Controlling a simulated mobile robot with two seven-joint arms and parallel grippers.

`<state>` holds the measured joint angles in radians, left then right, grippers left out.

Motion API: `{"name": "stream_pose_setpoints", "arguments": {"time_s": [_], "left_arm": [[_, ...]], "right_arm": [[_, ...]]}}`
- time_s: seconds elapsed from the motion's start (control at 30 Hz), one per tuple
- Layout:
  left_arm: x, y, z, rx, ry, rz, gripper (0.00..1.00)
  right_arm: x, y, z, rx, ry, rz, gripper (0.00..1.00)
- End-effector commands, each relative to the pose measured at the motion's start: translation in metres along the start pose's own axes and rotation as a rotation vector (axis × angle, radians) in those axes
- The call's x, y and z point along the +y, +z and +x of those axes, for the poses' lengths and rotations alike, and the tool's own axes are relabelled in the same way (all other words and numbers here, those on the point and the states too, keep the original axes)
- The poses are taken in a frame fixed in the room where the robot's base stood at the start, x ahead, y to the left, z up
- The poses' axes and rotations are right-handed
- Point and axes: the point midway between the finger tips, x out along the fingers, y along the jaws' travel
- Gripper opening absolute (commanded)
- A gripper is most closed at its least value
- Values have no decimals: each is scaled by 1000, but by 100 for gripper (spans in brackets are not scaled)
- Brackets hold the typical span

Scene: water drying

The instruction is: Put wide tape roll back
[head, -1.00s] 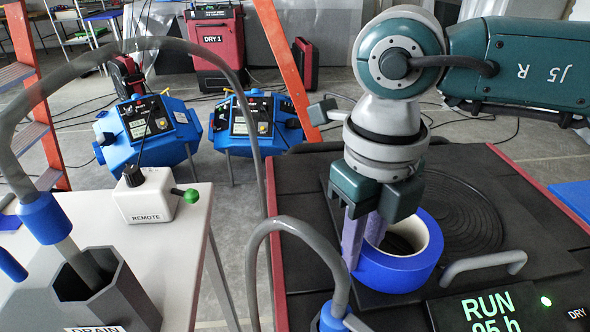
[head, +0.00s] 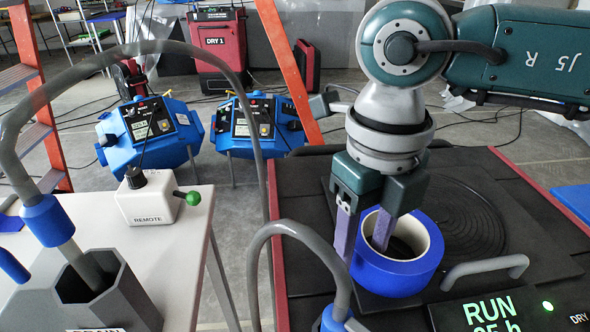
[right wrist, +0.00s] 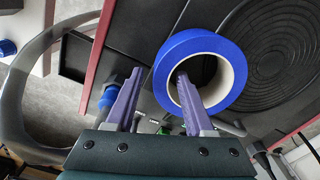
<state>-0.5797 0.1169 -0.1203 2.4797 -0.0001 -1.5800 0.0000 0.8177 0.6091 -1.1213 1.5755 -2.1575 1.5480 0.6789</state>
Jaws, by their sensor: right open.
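The wide blue tape roll (head: 398,274) lies flat on the dark top of the red-edged machine, left of a ringed round area. It also shows in the right wrist view (right wrist: 163,78). My right gripper (head: 365,250) is open and points down at the roll's left wall. One purple finger is in or over the roll's hole and the other is outside its left side. In the right wrist view my right gripper (right wrist: 158,82) has its fingers spread across the roll's near wall. I cannot tell whether either finger touches it. My left gripper is not in view.
A grey curved hose (head: 262,240) rises left of the roll. A grey handle (head: 485,268) and a lit RUN display (head: 490,310) are at the front right. A white table with a REMOTE box (head: 148,203) stands at left. The ringed area (head: 465,215) is bare.

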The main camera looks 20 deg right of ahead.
Motion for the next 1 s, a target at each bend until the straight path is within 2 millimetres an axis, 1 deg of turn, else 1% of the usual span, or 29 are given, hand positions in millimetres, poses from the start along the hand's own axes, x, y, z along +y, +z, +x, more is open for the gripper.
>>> {"name": "stream_pose_setpoints", "arguments": {"time_s": [0.03, 0.3, 0.4, 0.5, 0.63, 0.9, 0.97, 1.0], "left_arm": [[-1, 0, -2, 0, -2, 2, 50], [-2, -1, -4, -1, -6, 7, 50], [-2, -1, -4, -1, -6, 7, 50], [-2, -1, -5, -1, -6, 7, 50], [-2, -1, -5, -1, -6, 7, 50], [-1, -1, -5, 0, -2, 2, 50], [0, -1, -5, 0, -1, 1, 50], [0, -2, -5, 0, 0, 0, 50]], "right_arm": [[0, 1, -11, -5, 0, -1, 53], [-1, 1, -72, -6, -1, 0, 53], [-1, 1, -89, -5, -1, 1, 53], [-1, 1, -101, -3, -1, 1, 53], [0, 0, -108, -1, -1, 1, 53], [0, 0, -109, 0, -1, 1, 53], [3, 0, -108, -1, 13, -5, 53], [10, -1, -106, -2, 41, -17, 53]]}}
